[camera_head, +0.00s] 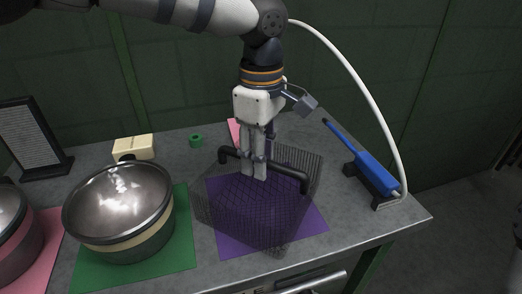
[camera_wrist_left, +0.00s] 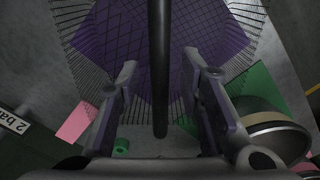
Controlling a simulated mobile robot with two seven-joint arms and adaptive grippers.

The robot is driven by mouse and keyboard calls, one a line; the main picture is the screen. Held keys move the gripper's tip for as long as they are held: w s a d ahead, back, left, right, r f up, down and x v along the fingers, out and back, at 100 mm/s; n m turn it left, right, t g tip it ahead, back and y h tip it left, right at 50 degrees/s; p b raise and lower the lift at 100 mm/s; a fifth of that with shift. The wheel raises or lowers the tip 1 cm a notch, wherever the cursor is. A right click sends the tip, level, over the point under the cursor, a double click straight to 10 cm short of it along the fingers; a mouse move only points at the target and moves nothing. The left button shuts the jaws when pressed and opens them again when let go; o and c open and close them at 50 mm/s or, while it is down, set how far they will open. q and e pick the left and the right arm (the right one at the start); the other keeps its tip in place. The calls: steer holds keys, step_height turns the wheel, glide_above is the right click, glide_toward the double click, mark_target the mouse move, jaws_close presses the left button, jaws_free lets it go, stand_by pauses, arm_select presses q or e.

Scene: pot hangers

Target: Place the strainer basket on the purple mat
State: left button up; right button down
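The strainer basket (camera_head: 290,222) is a dark wire-mesh basket with a thick dark handle bar (camera_head: 290,179). It stands over the purple mat (camera_head: 313,217), and the purple shows through its mesh. It looks upright; I cannot tell for certain that its bottom touches the mat. My left gripper (camera_head: 254,176) points down at the handle. In the left wrist view the handle (camera_wrist_left: 159,75) runs between the two fingers of my left gripper (camera_wrist_left: 160,72), with a gap on each side. The fingers are apart and not closed on it. My right gripper is in neither view.
A metal pot (camera_head: 122,205) stands on a green mat (camera_head: 180,240) to the left. Another pot (camera_head: 12,235) is at the left edge. A blue tool (camera_head: 366,162) lies on the right. A green ring (camera_head: 196,141) and a cream block (camera_head: 133,147) are behind.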

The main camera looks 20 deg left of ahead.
arm_select(q)
step_height(320, 180, up, 12)
steer(key=shift+r, duration=0.15)
stand_by(0.3)
